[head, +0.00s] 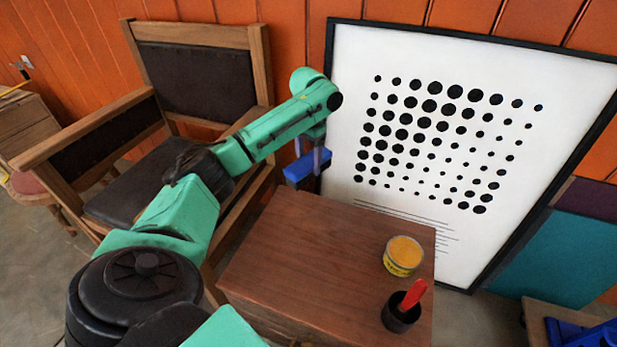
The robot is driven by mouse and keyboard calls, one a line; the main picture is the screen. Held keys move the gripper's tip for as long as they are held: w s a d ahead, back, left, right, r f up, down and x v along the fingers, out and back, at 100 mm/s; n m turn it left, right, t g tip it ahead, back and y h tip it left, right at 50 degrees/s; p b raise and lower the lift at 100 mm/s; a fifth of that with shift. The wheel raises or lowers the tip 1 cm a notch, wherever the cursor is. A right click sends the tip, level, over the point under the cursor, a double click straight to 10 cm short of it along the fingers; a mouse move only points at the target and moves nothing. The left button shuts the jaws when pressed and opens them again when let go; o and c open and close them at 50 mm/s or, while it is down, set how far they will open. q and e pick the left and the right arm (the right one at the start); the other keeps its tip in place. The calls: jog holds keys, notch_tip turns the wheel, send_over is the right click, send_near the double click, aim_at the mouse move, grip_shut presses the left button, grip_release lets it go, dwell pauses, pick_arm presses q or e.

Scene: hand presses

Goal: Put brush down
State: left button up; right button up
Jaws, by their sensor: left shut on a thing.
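My left arm reaches from the lower left across the chair side of the wooden table. My left gripper (318,158) points down beyond the table's far left corner, in front of the framed dot poster. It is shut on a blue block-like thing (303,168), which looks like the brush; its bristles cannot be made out. The blue thing is in the air, apart from the tabletop as far as I can tell. The wooden table (300,255) has a bare top on its left and middle. My right gripper is not in view.
A yellow-topped tin (403,255) and a black cup (398,316) with a red handle (413,294) stand at the table's right. A wooden armchair (195,80) stands behind my arm. The poster (440,150) leans against the orange wall. A blue object (580,334) shows lower right.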

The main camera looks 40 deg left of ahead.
pick_arm(q)
notch_tip(320, 180, down, 14)
jog(key=b, duration=0.3)
jog(key=shift+r+b, duration=0.15)
jog(key=shift+b, duration=0.2)
notch_tip(320, 180, down, 2)
jog(key=shift+f+b, duration=0.15)
jog(key=shift+b, duration=0.25)
jog(key=shift+f, duration=0.2)
jog(key=shift+r, duration=0.1)
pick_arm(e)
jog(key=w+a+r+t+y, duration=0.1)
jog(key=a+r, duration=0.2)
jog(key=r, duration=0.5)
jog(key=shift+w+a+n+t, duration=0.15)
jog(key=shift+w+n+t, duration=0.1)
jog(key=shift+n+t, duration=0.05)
pick_arm(q)
jog(key=o, duration=1.3)
